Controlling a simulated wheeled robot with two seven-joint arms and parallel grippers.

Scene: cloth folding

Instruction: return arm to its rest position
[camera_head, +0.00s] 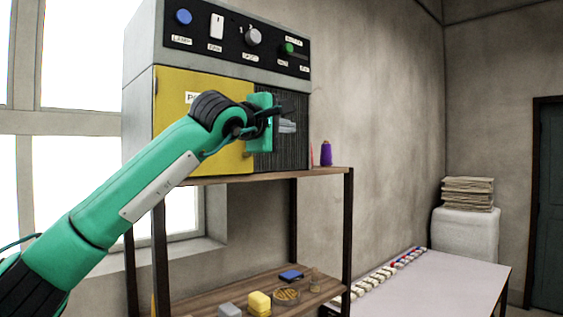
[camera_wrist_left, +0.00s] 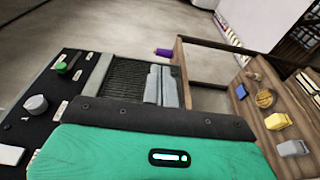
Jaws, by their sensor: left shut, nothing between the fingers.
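My left arm comes in from the left in the head view, and its green left gripper (camera_head: 285,126) is in front of the dark ribbed panel (camera_head: 291,104) of a machine. The fingers are shut with nothing between them. In the left wrist view the grey fingers (camera_wrist_left: 160,86) show beyond the green gripper body, over the ribbed panel (camera_wrist_left: 126,76). I cannot tell whether the fingertips touch the panel. My right gripper is not in either view.
The machine (camera_head: 140,90) with a yellow door (camera_head: 175,120) stands on a wooden shelf (camera_head: 330,174). A purple spool (camera_head: 326,154) stands beside it. A yellow block (camera_head: 259,302) and other small items lie on the lower shelf. A table (camera_head: 440,280) is at right.

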